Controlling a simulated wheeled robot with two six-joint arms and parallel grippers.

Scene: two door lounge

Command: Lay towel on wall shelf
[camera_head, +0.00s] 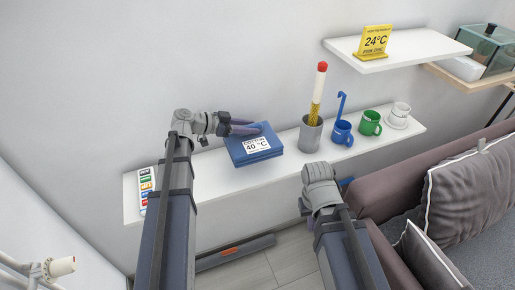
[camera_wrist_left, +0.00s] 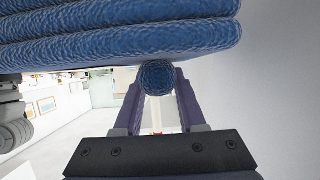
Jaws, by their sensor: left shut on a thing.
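A folded blue towel (camera_head: 253,155) with a white "40 °C" label is at the long white wall shelf (camera_head: 210,178), left of the grey cup. I cannot tell whether it rests on the shelf or hangs just above it. My left gripper (camera_head: 243,128) is at the towel's far left edge. In the left wrist view the towel's thick folds (camera_wrist_left: 120,35) fill the top, and the fingers (camera_wrist_left: 158,95) are shut on a round blue towel part. My right gripper (camera_head: 325,190) is in front of the shelf, right of the towel; its fingertips are mostly hidden.
On the shelf are a card of colored labels (camera_head: 146,190), a grey cup (camera_head: 310,134) with a red-topped tube, and blue (camera_head: 342,132), green (camera_head: 370,123) and white cups (camera_head: 399,113). A higher shelf (camera_head: 420,46) bears a yellow sign. A sofa (camera_head: 400,190) stands right.

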